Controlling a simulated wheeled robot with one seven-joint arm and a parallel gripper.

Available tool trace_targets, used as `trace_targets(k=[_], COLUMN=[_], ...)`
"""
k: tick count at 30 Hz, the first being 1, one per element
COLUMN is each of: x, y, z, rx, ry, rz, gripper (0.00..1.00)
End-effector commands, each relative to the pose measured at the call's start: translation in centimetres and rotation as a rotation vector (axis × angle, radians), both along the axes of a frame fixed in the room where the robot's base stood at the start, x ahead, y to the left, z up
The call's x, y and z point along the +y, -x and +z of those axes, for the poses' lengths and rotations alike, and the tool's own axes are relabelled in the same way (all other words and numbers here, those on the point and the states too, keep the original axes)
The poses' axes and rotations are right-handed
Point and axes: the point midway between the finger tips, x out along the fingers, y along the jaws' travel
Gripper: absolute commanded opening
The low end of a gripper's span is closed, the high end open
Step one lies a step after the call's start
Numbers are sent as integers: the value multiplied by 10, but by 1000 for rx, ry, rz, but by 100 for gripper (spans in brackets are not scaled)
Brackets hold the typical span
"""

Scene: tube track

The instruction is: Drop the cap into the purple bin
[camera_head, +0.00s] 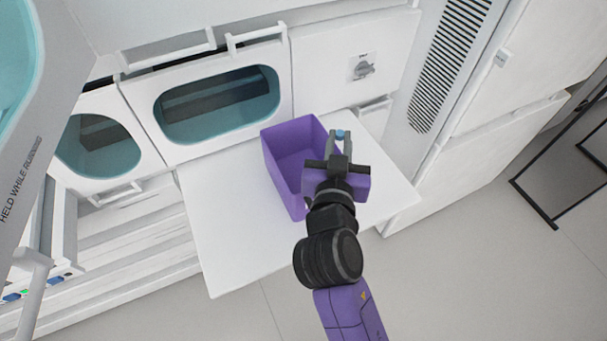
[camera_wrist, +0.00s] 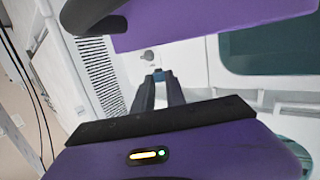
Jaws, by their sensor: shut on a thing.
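The purple bin (camera_head: 270,153) stands on the white pull-out shelf in the head view, open at the top. My gripper (camera_head: 340,143) is at the bin's right side in that view, and its body hides part of the bin's right wall. It is shut on a small blue cap (camera_head: 340,134), held at the fingertips just right of the bin's far rim. The cap (camera_wrist: 158,75) also shows between the fingertips in the wrist view. I cannot tell how high the cap is above the shelf. I cannot make out the bin for sure in the wrist view.
The white shelf (camera_head: 225,235) has bare room left of and in front of the bin. Behind it stand white cabinets with a dark window (camera_head: 217,104) and a knob panel (camera_head: 362,67). A vented panel (camera_head: 445,65) is at the right.

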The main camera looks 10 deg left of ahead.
Motion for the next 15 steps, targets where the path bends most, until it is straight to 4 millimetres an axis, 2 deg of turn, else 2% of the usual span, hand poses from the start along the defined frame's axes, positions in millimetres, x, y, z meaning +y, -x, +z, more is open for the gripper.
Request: trace_targets(k=[1,6,10,15], x=[20,49,54,54], y=[3,13,15,15], z=[6,23,25,14], rx=[-4,7,11,12], ry=[-6,-16,-17,-16], rz=[8,3,0,0], gripper=[0,0,0,0])
